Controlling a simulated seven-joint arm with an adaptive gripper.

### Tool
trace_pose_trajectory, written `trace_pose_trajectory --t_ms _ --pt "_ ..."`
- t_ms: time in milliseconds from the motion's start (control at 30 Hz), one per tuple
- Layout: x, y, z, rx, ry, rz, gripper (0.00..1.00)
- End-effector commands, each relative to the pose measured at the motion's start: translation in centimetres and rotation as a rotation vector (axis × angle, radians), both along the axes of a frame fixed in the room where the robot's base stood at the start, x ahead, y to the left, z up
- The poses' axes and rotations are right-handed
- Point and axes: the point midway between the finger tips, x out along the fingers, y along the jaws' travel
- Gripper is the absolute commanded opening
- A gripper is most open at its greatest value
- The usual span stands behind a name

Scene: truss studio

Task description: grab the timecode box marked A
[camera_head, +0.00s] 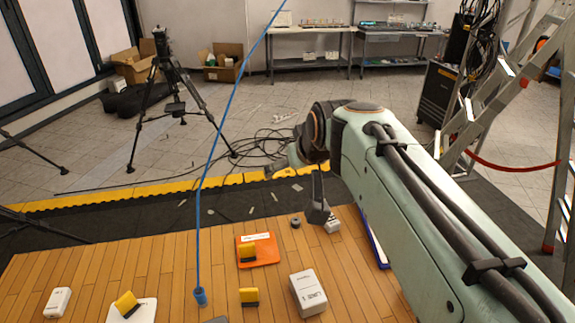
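I cannot make out a letter A on anything, so which thing is the timecode box is unclear. Small yellow-and-black boxes stand on the wooden table (165,262): one (247,253) on an orange plate (268,249), one (249,296) on bare wood in front of it, and one (127,304) on a white plate (146,313) at the front left. My gripper (318,216) hangs dark and small above the table's far part, behind and right of these boxes. Its fingers are seen edge-on, so their opening and anything between them are not clear.
A white box (308,293) stands front right, a white device (58,302) front left. A blue cord (202,180) rises from a blue cylinder (200,297). A small white block (332,223), a dark round piece (296,221) and a blue-edged flat item (374,238) lie near my gripper.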

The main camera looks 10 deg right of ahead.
Motion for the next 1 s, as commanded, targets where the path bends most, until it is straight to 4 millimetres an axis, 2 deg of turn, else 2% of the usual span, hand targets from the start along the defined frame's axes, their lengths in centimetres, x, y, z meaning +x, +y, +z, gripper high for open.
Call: trace_pose_trajectory --t_ms 33,100,167,200,267,300,367,400,467,500,600,633,733,833,1000 --pt "3.5 -1.3 -0.3 -0.011 -0.027 -0.02 0.87" --pt "8.1 -3.1 -1.0 -0.031 -0.068 -0.041 0.87" --pt "11.6 -4.8 -2.5 -0.047 -0.09 -0.062 0.87" --pt "13.8 -6.0 -3.9 -0.058 -0.098 -0.076 0.87" --pt "16.5 -7.9 -6.7 -0.072 -0.1 -0.097 0.87" --pt "18.1 -9.0 -8.9 -0.081 -0.092 -0.109 0.87" --pt "19.8 -10.8 -12.6 -0.09 -0.07 -0.128 0.87" --pt "20.5 -11.8 -15.4 -0.092 -0.046 -0.139 0.87" --pt "20.8 -13.2 -19.6 -0.093 0.002 -0.154 0.87" --pt "20.8 -13.8 -22.4 -0.092 0.036 -0.162 0.87" --pt "19.5 -15.1 -28.5 -0.083 0.126 -0.18 0.87" --pt "19.1 -15.3 -29.9 -0.08 0.149 -0.183 0.87" --pt "18.1 -15.8 -32.7 -0.073 0.193 -0.193 0.87" --pt "18.0 -16.4 -33.6 -0.07 0.202 -0.201 0.87" --pt "19.1 -16.6 -35.4 -0.07 0.202 -0.201 0.87"
